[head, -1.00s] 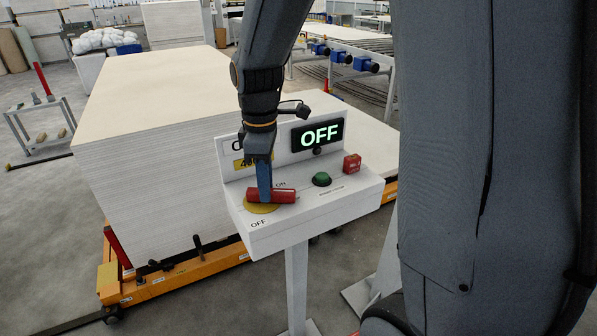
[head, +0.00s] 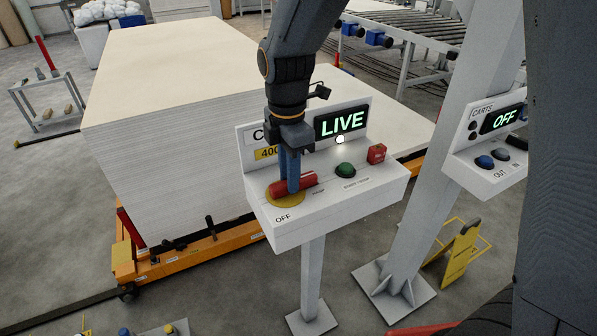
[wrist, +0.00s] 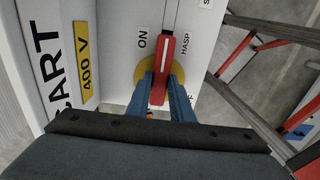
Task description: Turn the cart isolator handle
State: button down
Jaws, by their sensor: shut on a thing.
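The red isolator handle (head: 309,180) sits on a round yellow plate (head: 286,201) on the white sloping top of the cart control box (head: 298,239). My gripper (head: 291,186) comes down from above with its blue fingers shut on the handle. In the wrist view the fingers (wrist: 160,92) are on both sides of the handle (wrist: 161,71), which runs lengthwise between the ON and HASP labels. The box display (head: 341,122) reads LIVE, and a white lamp (head: 340,140) below it is lit. Part of the yellow plate is hidden by the handle and fingers.
A green button (head: 345,170) and a red padlock-like block (head: 376,154) are on the box, right of the handle. A CARTS panel (head: 487,170) reading OFF hangs on a post at right. A board stack (head: 170,165) stands behind left.

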jog(key=shift+a+r, duration=0.1)
jog(key=c, duration=1.6)
grip_release()
jog(key=shift+o, duration=0.2)
notch_tip(320, 180, up, 8)
jog(key=shift+f+b, duration=0.15)
jog(key=shift+b, duration=0.85)
